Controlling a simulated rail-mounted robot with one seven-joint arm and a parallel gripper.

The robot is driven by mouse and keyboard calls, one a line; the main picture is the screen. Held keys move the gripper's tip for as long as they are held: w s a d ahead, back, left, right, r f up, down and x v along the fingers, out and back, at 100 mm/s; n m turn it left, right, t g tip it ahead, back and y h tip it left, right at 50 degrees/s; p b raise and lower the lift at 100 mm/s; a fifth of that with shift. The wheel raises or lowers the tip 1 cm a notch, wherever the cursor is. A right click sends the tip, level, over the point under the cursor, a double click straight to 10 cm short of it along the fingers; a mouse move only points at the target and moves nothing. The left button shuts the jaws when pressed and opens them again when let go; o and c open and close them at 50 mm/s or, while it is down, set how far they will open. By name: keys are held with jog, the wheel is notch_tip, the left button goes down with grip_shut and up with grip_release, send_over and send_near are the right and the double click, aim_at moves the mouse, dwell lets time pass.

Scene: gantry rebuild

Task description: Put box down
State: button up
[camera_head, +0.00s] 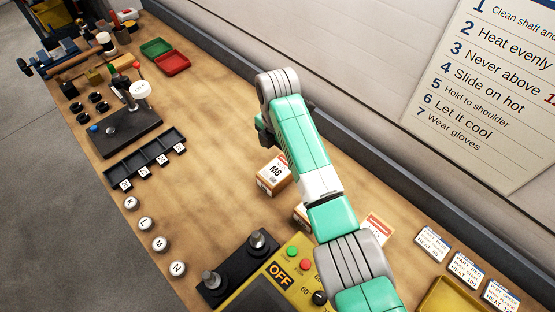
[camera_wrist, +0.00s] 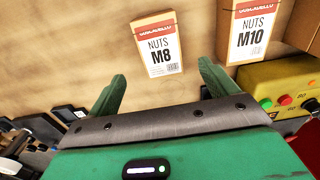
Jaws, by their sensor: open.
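A small brown box with a white label reading NUTS M8 (camera_wrist: 158,45) stands on the wooden bench top. In the wrist view it lies just beyond my gripper (camera_wrist: 162,82), between the lines of the two green fingers. The fingers are wide apart with nothing between them. In the head view the M8 box (camera_head: 272,176) stands left of my arm, and my arm hides most of the gripper. A second box labelled NUTS M10 (camera_wrist: 250,28) stands to the right of the M8 box in the wrist view. A box partly hidden behind my arm (camera_head: 301,216) shows in the head view.
Label cards (camera_head: 432,243) lie at the right. A black slotted tray (camera_head: 146,160), white lettered knobs (camera_head: 146,223) and red and green trays (camera_head: 172,63) are to the left. Bare bench surrounds the M8 box's left side.

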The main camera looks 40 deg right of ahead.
jog(key=shift+r, duration=1.2)
jog(key=w+a+r+m+t+h, duration=0.1)
jog(key=w+a+r+m+t, duration=0.4)
jog(key=w+a+r+t, duration=0.75)
jog(key=a+r+m, duration=0.3)
jog(key=a+r, duration=0.7)
jog(key=r, duration=0.1)
jog(key=s+a+r+m+t, duration=0.3)
jog(key=s+r+t, duration=0.1)
jog(key=s+r, duration=0.3)
jog(key=s+a+r+m+t, duration=0.3)
jog(key=s+a+r+t, duration=0.1)
jog(key=s+r, duration=0.4)
jog(key=s+a+r+m+t+y, duration=0.1)
jog(key=s+a+r+m+t, duration=0.3)
jog(key=s+r, duration=0.3)
jog(key=shift+s+r, duration=0.35)
jog(key=shift+s, duration=0.15)
jog(key=shift+t, duration=0.25)
